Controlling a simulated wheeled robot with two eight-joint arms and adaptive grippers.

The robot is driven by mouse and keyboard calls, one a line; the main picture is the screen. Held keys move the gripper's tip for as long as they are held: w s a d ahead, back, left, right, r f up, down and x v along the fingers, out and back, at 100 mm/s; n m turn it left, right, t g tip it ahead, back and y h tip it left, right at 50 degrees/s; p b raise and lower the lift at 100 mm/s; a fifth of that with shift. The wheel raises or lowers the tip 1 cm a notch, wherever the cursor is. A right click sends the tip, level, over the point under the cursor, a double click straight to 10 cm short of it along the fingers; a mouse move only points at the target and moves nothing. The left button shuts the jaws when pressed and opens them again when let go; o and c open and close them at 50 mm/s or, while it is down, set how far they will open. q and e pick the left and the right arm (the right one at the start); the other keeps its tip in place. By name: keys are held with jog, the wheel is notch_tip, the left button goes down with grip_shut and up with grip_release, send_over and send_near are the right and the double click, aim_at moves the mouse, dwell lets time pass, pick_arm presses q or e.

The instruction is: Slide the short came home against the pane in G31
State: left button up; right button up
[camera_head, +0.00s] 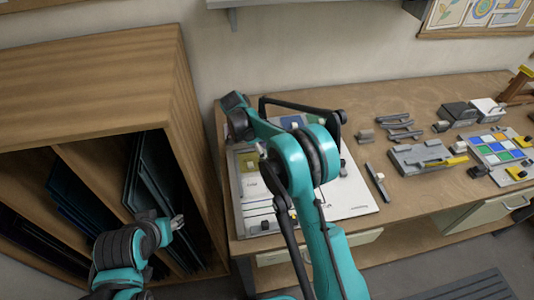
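A white layout board (355,201) lies on the left part of the workbench. An olive-yellow pane (248,162) shows on it left of my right arm, and part of a blue pane (291,122) shows behind the arm. My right arm covers the board's middle, and its gripper cannot be made out clearly. I cannot tell which strip is the short came or read a G31 label. My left gripper (178,222) is in front of the wooden rack, apart from the board, with small pale fingertips. Their gap is too small to judge.
A wooden rack (90,85) with dark sheets stands left of the workbench (400,205). A loose dark strip (378,182) lies right of the board. Grey holders (422,157) and a tray of coloured squares (497,147) lie further right. The bench's front middle is clear.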

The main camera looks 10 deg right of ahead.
jog(key=shift+s+a+f, duration=0.2)
jog(key=shift+a+f, duration=0.2)
jog(key=shift+a, duration=0.05)
jog(key=o, duration=1.9)
jog(key=shift+o, duration=0.4)
jog(key=shift+w+a, duration=0.15)
jog(key=shift+w, duration=0.1)
jog(key=shift+d+r, duration=0.2)
jog(key=shift+r, duration=0.05)
jog(key=shift+r+p, duration=0.5)
jog(key=shift+d+r+p, duration=0.1)
jog(key=shift+r+p, duration=1.5)
jog(key=shift+r, duration=1.3)
